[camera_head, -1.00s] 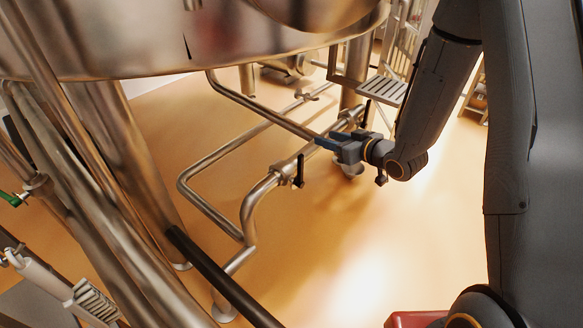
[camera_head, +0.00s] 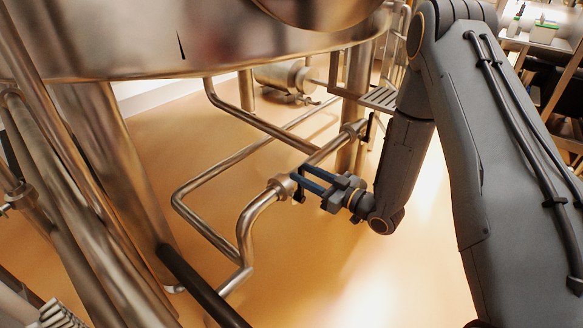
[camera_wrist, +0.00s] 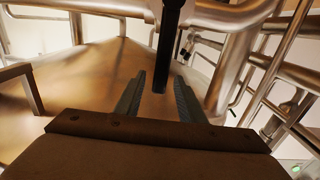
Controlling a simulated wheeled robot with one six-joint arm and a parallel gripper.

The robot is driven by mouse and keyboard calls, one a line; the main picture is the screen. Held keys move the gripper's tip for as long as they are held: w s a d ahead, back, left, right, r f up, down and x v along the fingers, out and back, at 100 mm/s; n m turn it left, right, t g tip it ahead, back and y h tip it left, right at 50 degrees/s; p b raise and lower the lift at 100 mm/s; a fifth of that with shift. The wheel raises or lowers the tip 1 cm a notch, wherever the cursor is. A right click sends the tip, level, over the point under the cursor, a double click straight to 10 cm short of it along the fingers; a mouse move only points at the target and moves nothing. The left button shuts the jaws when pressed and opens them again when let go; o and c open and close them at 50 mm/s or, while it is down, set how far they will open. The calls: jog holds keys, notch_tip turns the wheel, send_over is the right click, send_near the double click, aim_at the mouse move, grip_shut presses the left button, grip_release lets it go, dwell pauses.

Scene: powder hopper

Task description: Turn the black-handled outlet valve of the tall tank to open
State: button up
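The outlet valve's black handle (camera_head: 299,188) hangs down from a steel pipe fitting (camera_head: 281,186) below the large steel tank (camera_head: 225,60). My gripper (camera_head: 299,174) is at this handle, with its two blue fingers apart. In the wrist view, the black handle (camera_wrist: 170,45) hangs down from the top edge, and its lower end appears between the open fingers (camera_wrist: 160,88), closer to the right one. No contact can be made out. The handle's upper end is out of the wrist view.
A second black handle (camera_head: 369,127) is on the pipework farther back, right of my gripper. Bent steel pipes (camera_head: 190,212) run low on the left. A thick tank leg (camera_head: 125,170) stands at left. Orange floor (camera_head: 330,265) is open in front.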

jog(key=x, duration=0.5)
jog(key=shift+w+a, duration=0.2)
grip_shut()
